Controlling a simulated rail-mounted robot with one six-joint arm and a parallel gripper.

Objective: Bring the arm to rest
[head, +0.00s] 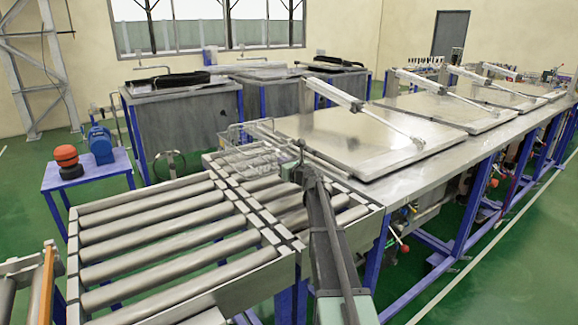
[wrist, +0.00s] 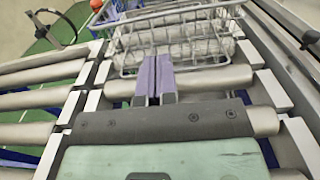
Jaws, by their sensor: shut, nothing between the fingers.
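My gripper (wrist: 156,62) shows in the wrist view as two purple fingers side by side, shut with nothing between them. They point toward a wire basket (wrist: 185,45) that sits ahead on the rollers. I cannot tell whether the fingertips touch its near rim. In the head view my arm reaches forward from the bottom centre over the roller conveyor (head: 150,240). My gripper's fingertips are too small to make out there. The basket (head: 252,152) is at the conveyor's far end, beside the nearest metal lid.
A metal lid (head: 345,143) with a pneumatic cylinder (head: 335,92) lies flat on the long bench, with more lids behind it. Tanks (head: 180,118) stand at the back left. A blue table (head: 95,172) with a motor is at left. Green floor is open at right.

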